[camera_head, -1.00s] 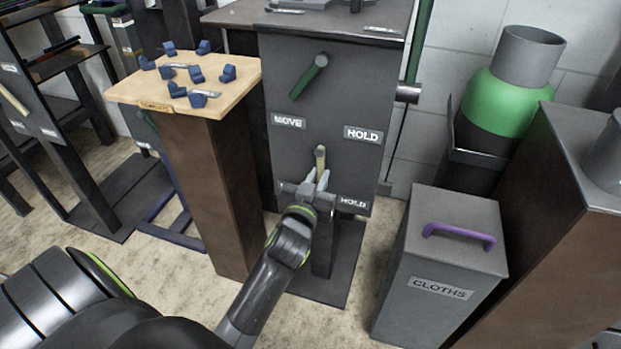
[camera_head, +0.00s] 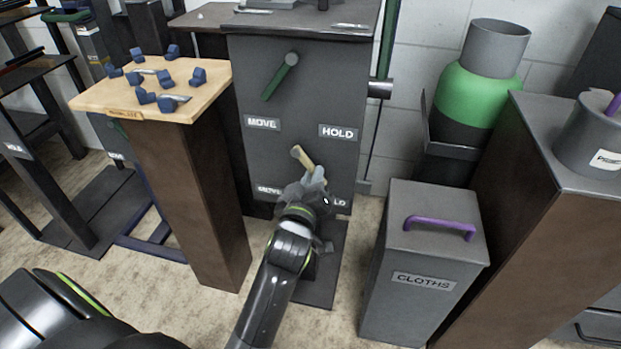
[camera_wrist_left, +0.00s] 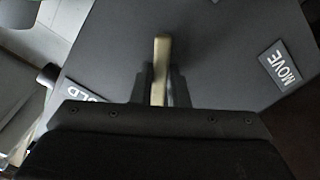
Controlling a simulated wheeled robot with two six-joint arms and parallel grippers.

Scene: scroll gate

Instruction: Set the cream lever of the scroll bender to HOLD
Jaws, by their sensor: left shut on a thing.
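The scroll bender (camera_head: 350,85) is a dark grey cabinet. Its cream lever (camera_head: 303,158) tilts from its pivot down to the right, toward the lower HOLD plate (camera_head: 339,202). The lower MOVE plate (camera_head: 268,190) is to the left; my gripper partly covers the HOLD plate. My left gripper (camera_head: 316,180) is shut on the lever's lower part. In the left wrist view the lever (camera_wrist_left: 162,60) stands between the fingers (camera_wrist_left: 160,85), with MOVE (camera_wrist_left: 280,66) at right and a partly hidden HOLD (camera_wrist_left: 84,92) at left. My right gripper is out of view.
A green lever (camera_head: 280,77) above points down-left toward the upper MOVE plate (camera_head: 262,123). A wooden stand (camera_head: 130,112) with several blue blocks is close on the left. A grey CLOTHS bin (camera_head: 425,285) with a purple handle stands at the right.

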